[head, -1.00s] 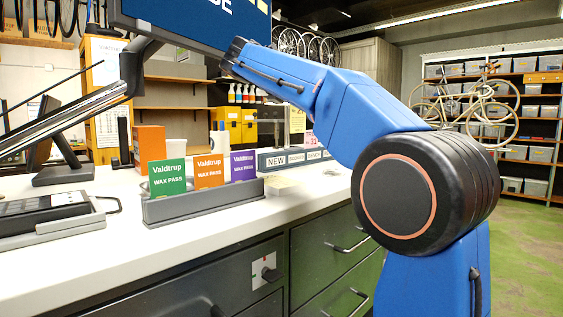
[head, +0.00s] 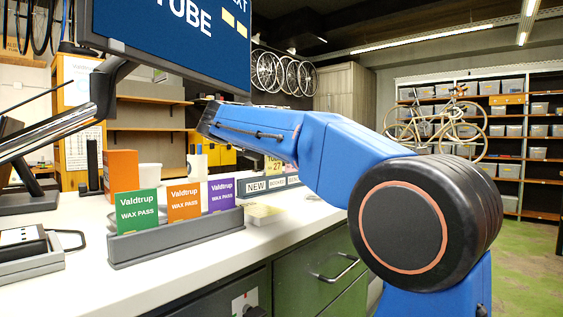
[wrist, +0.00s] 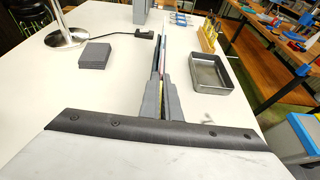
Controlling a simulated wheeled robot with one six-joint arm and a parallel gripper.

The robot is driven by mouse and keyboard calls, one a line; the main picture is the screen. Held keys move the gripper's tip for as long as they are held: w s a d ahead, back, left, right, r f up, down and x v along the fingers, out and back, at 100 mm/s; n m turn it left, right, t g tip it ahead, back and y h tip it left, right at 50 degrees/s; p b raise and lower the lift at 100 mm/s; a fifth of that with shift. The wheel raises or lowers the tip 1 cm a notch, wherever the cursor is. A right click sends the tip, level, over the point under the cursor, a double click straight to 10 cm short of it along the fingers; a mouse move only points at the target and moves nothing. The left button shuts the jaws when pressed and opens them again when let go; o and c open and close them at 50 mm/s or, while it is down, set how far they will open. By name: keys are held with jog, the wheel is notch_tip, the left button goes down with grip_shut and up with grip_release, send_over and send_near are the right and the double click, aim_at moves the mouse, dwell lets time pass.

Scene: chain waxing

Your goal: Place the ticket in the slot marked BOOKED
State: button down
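The yellow ticket (head: 275,167) shows upright in the head view, partly hidden by my arm, with the number 27 on it. The slot labels stand on the white counter behind the wax passes: NEW (head: 256,187), then BOOKED (head: 277,183) in the middle, then a third label, partly hidden by my arm. In the wrist view my gripper (wrist: 161,98) has its grey fingers close together with a thin yellow edge between them, seen edge-on. My gripper is hidden behind my arm in the head view. The ticket appears apart from the slots.
A grey rack (head: 175,236) holds green, orange and purple wax passes at the counter's front. A screen (head: 175,35) overhangs it.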

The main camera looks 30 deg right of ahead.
jog(key=shift+w+f, duration=0.1)
jog(key=shift+f, duration=0.55)
jog(key=c, duration=2)
grip_release()
jog(key=shift+w, duration=0.1)
jog(key=shift+r, duration=0.1)
jog(key=shift+a+r, duration=0.15)
jog(key=shift+a, duration=0.05)
jog(key=v, duration=1.1)
jog(key=shift+s+a+r, duration=0.2)
jog(key=shift+s, duration=0.1)
